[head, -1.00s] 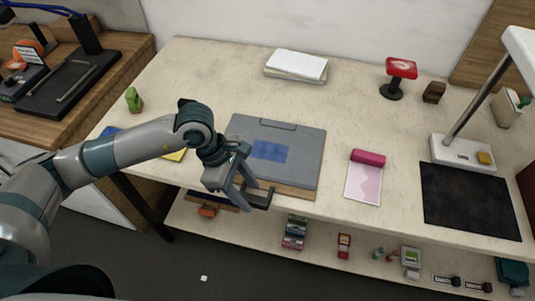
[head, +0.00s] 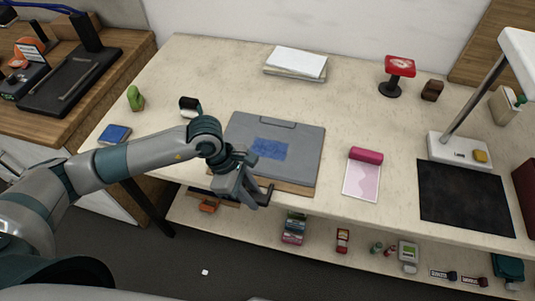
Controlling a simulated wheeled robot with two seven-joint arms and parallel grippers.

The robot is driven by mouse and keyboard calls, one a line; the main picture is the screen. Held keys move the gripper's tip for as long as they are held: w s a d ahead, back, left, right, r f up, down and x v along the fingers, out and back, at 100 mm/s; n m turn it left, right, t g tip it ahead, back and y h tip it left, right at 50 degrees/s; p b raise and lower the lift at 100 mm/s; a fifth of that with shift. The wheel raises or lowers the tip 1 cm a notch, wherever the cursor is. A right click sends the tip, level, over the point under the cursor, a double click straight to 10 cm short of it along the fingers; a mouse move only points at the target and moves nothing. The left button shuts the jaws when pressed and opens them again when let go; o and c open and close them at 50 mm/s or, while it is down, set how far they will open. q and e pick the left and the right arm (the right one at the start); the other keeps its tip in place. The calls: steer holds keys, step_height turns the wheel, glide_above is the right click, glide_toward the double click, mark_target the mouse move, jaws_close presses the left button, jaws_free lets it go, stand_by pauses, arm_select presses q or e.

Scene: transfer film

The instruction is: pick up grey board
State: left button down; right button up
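The grey board (head: 304,147) lies flat near the front edge of the table, with a blue rectangle (head: 270,148) on its face and a clip-like tab at its far edge. A tan wooden strip shows along its near side. My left gripper (head: 246,193) is at the board's front left corner, over the table edge, pointing down with its fingers apart. It hides part of that corner, and I see nothing held. Whether it touches the board I cannot tell. My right gripper is not in view.
A pink roller with a sheet (head: 362,180), a black mat (head: 465,195) and a lamp (head: 460,145) stand to the right. White papers (head: 297,62) lie behind. The table between is clear.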

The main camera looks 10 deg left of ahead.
arm_select(q)
steer(key=shift+w+r, duration=0.1)
stand_by(0.3)
steer(key=shift+r+b, duration=0.8)
steer(key=shift+r, duration=0.1)
steer(key=shift+s+r+b, duration=0.2)
steer(key=shift+r+b, duration=0.15)
steer(key=shift+r, duration=0.2)
steer(key=shift+s+r+b, duration=0.15)
steer(key=shift+r+b, duration=0.15)
steer(key=shift+r, duration=0.25)
steer(key=s+r+p, duration=0.7)
steer(key=s+p, duration=0.2)
steer(key=s, duration=0.2)
steer(key=shift+d, duration=0.3)
steer(key=shift+f, duration=0.1)
